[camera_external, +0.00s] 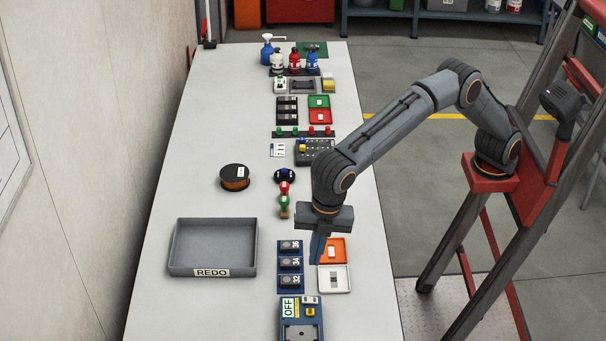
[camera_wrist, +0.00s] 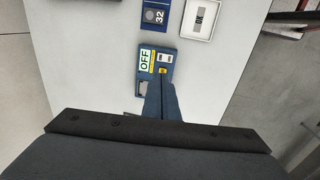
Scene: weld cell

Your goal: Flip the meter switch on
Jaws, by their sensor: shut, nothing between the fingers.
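The meter (camera_external: 288,331) is a blue box at the near end of the table, with a green-edged label reading OFF (camera_external: 289,307). A small yellow switch (camera_external: 310,311) sits beside the label, below a small white plate. In the wrist view the meter (camera_wrist: 141,76) lies ahead of the fingers, with its OFF label (camera_wrist: 146,60) and yellow switch (camera_wrist: 163,71) showing. My gripper (camera_external: 316,262) points down with its blue fingers together and empty, above the numbered blocks and trays, farther back than the meter. In the wrist view the fingertips (camera_wrist: 161,84) overlap the meter's lower part and partly hide it.
Next to the meter are a blue rack of numbered blocks (camera_external: 290,281), a white tray (camera_external: 346,287) and an orange tray (camera_external: 341,242). A grey REDO bin (camera_external: 212,220) stands at left. Stamps (camera_external: 284,209) and a dark spool (camera_external: 234,177) stand farther back. Table left of the meter is clear.

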